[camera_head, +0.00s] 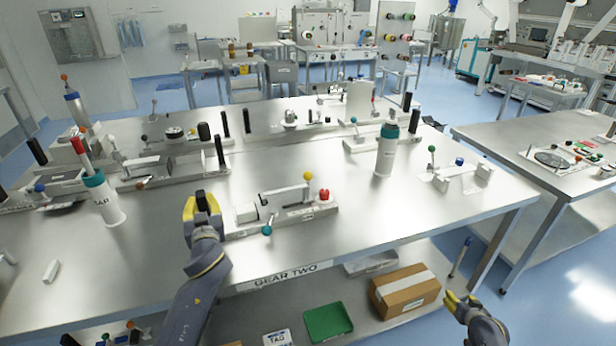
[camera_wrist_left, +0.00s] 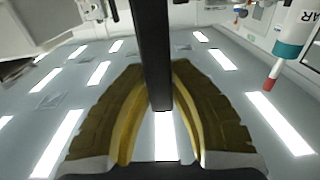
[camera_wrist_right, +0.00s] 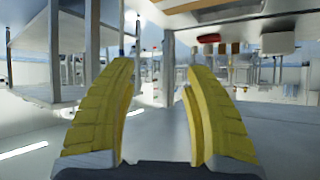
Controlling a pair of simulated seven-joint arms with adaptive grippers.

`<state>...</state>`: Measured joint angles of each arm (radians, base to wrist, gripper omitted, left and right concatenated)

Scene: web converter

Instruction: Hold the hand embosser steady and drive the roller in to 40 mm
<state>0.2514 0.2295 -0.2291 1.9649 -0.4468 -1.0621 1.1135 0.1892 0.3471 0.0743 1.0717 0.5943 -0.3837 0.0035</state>
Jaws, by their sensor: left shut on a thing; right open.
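The device on the near bench, which I take to be the hand embosser (camera_head: 290,203), has a pale base, a white arm, a yellow ball, a red knob and a teal ball. I cannot tell which part is the roller. My left gripper (camera_head: 203,203), just left of the device, is shut on an upright black bar, which also shows between the fingers in the left wrist view (camera_wrist_left: 155,50). Whether the bar joins the device is hidden. My right gripper (camera_head: 460,299) is open and empty, low beyond the bench's front right; its fingers show apart in the right wrist view (camera_wrist_right: 160,120).
A white bottle with a teal collar (camera_head: 388,150) stands right of the device; another with a red tip (camera_head: 103,203) stands left. Other fixtures line the back of the bench. A cardboard box (camera_head: 405,291) and green tray (camera_head: 328,322) lie on the lower shelf.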

